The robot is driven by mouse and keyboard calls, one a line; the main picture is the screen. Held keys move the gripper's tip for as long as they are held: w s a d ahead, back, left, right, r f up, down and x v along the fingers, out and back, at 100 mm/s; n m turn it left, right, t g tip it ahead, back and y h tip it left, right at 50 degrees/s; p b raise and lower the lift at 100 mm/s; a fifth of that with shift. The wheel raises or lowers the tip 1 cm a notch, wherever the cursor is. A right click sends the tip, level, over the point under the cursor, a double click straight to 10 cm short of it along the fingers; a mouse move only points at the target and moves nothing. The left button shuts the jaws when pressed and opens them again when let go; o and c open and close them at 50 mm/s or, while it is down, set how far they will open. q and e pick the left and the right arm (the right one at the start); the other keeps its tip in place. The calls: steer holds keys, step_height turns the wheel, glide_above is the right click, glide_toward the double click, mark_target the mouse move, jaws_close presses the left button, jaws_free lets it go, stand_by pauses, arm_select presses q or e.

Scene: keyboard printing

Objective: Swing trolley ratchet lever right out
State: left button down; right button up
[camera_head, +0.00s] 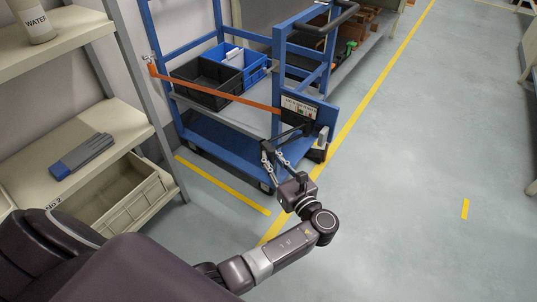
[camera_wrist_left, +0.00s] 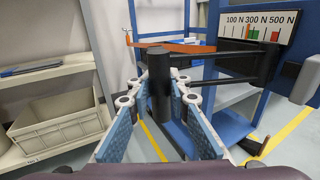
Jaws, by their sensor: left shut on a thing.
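The blue trolley (camera_head: 225,131) stands ahead of me with an orange strap (camera_head: 215,89) across its side. The ratchet lever shows in the left wrist view as a black arm (camera_wrist_left: 222,81) with an upright black handle (camera_wrist_left: 159,88). The arm reaches out from the trolley's corner post below a plate (camera_wrist_left: 262,29) marked 100 N, 300 N and 500 N. My left gripper (camera_head: 275,152) is shut on the handle, its blue pads (camera_wrist_left: 158,108) on either side of it. My right gripper is not in view.
A black crate (camera_head: 204,88) and a blue crate (camera_head: 251,60) sit on the trolley. Beige shelves (camera_head: 120,128) with a bin (camera_head: 118,199) stand at the left. Yellow lines (camera_head: 369,93) mark the floor, and the floor to the right is clear.

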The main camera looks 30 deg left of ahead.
arm_select(q)
steer(key=shift+a, duration=0.2)
steer(key=c, duration=1.8)
jaws_free()
steer(key=shift+a, duration=0.1)
steer(key=v, duration=1.2)
